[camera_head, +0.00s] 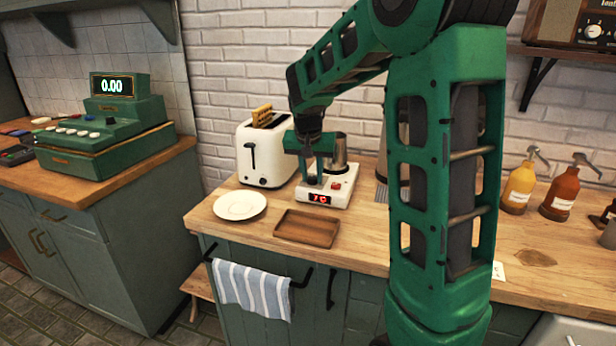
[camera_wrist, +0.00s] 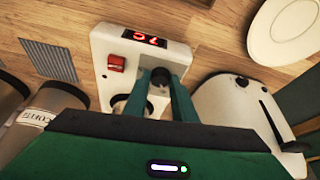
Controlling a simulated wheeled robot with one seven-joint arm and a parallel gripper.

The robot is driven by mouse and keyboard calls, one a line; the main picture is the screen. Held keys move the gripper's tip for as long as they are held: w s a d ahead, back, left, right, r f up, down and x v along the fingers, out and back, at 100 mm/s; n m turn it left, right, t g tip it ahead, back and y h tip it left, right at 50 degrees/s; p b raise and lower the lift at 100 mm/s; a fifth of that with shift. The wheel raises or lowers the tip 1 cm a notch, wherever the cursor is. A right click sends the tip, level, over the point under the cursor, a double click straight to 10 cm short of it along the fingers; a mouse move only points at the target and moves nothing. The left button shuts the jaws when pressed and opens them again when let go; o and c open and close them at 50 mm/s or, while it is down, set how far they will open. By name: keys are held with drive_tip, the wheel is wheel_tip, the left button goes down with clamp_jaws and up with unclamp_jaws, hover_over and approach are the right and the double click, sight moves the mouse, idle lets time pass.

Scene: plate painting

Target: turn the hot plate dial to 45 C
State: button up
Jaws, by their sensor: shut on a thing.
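The hot plate (camera_head: 340,194) is a small white box with a red digital display on its front face. It stands on the wooden counter and also shows in the wrist view (camera_wrist: 104,50). Its display (camera_head: 320,199) is lit, but I cannot read the digits surely; in the wrist view the display (camera_wrist: 146,39) appears upside down. A red switch (camera_wrist: 116,63) is beside the dial. My gripper (camera_head: 313,180) points down over the hot plate. In the wrist view its green fingers (camera_wrist: 159,80) are shut on the dark dial (camera_wrist: 158,75), which they partly hide.
A white toaster (camera_head: 262,155) stands close left of the hot plate. A white plate (camera_head: 240,205) and a wooden tray (camera_head: 306,228) lie in front. A metal cup (camera_head: 339,153) is right behind the gripper. Sauce bottles (camera_head: 519,188) stand far right.

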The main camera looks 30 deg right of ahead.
drive_tip(key=shift+a, duration=0.1)
drive_tip(key=o, duration=1)
drive_tip(key=shift+r, duration=0.1)
drive_tip(key=v, duration=1)
drive_tip(key=shift+a+r, duration=0.1)
drive_tip(key=shift+r, duration=0.15)
drive_tip(key=s+a+f+n+g+y, duration=0.1)
drive_tip(key=s+f, duration=0.3)
drive_tip(key=s, duration=0.7)
drive_tip(key=s+f+g+y, duration=0.1)
drive_tip(key=s+f, duration=0.3)
drive_tip(key=s, duration=0.7)
drive_tip(key=s+a+f+n+g+y, duration=0.1)
drive_tip(key=s+f, duration=0.3)
drive_tip(key=s, duration=0.7)
drive_tip(key=shift+s+a+f+n, duration=0.1)
drive_tip(key=shift+a+f+n, duration=0.05)
drive_tip(key=shift+a+n, duration=0.15)
